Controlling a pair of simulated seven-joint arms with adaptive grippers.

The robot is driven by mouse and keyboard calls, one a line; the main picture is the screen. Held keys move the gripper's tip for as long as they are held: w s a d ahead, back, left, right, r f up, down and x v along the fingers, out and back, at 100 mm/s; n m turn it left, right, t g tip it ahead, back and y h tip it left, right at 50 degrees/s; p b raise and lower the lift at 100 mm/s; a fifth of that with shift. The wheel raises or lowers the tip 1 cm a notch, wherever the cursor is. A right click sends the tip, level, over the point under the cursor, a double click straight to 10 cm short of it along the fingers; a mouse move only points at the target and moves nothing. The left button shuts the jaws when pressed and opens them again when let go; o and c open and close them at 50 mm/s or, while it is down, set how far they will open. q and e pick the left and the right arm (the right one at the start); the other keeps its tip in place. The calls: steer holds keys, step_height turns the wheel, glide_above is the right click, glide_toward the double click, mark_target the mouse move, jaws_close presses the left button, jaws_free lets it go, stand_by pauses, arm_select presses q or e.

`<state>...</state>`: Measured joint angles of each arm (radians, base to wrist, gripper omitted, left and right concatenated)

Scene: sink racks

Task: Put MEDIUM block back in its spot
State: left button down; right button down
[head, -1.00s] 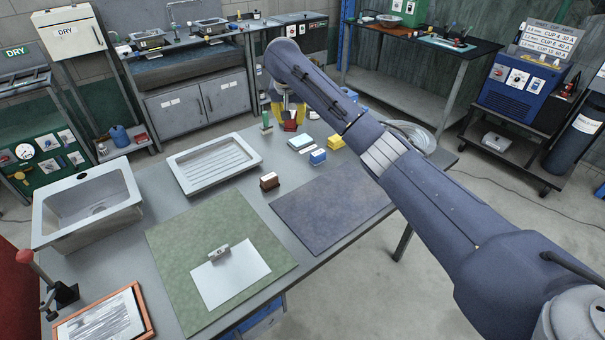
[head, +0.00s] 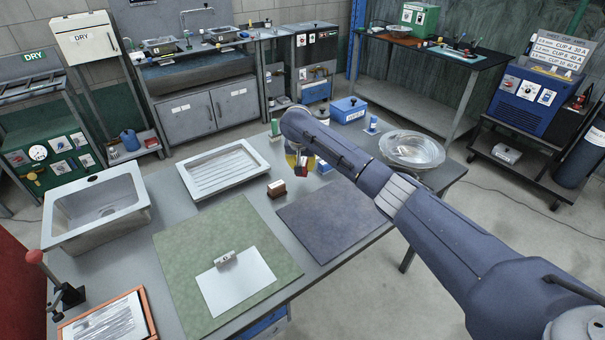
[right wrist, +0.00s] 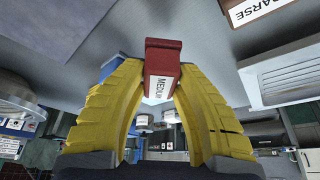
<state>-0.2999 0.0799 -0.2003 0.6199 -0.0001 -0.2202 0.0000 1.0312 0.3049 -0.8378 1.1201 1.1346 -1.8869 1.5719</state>
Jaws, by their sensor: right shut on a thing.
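My right gripper (head: 299,163) has yellow fingers shut on a red block (head: 303,170) over the back middle of the grey table. In the right wrist view the block (right wrist: 162,72) sits between both fingers and its white label reads MEDIUM. It looks held above the table. A brown block (head: 276,190) with a white top stands on the table a little left of and in front of the gripper. A label ending in "OARSE" shows on a block (right wrist: 262,8) in the right wrist view. My arm hides part of the area behind the gripper. My left gripper is not in view.
A blue block (head: 323,167) is partly hidden by my arm. A dark mat (head: 330,215), a green mat (head: 190,245) with a clipboard, a white drain tray (head: 220,168) and a sink basin (head: 65,232) lie around. A green bottle (head: 275,128) stands behind.

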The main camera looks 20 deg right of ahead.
steer(key=shift+f, duration=2.2)
steer(key=shift+f, duration=0.1)
steer(key=c, duration=1.1)
jaws_free()
steer(key=v, duration=1.2)
